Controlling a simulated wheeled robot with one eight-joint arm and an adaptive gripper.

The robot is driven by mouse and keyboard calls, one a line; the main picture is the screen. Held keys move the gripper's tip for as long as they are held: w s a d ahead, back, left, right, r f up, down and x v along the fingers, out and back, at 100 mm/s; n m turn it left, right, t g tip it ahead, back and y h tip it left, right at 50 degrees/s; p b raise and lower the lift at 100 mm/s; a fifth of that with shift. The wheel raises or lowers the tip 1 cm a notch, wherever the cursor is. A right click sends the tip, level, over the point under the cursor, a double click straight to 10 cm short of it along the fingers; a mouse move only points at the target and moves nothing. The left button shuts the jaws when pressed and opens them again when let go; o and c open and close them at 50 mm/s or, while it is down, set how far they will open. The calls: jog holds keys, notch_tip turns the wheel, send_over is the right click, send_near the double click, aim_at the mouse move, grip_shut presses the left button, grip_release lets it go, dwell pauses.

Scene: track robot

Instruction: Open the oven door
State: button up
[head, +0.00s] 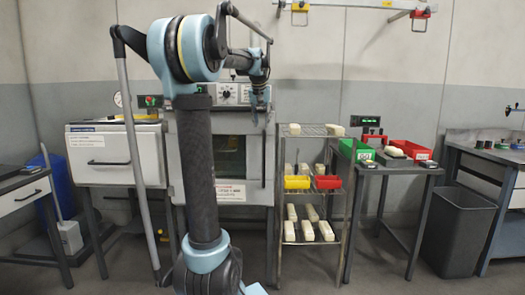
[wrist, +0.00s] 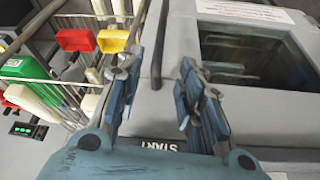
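The oven (head: 228,201) stands behind my arm, its grey door shut, with a dark window (head: 230,157). The window also shows in the wrist view (wrist: 245,58). A dark upright handle bar (head: 264,158) runs along the door's right side. In the wrist view the handle (wrist: 160,40) lies in the gap between my fingertips. My gripper (head: 259,106) hangs at the upper right of the oven front, below the knobs. Its fingers (wrist: 160,66) are apart and nothing is gripped. Whether they reach around the bar in depth I cannot tell. My arm hides the oven's left part.
A wire rack (head: 311,188) with red and yellow bins and pale blocks stands close to the oven's right. A small table (head: 398,168) with bins is beyond it. A white cabinet (head: 102,155) stands left. Some floor in front is free.

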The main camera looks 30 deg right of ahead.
jog(key=x, duration=1.5)
jog(key=shift+f, duration=0.3)
jog(key=shift+a, duration=0.1)
grip_shut()
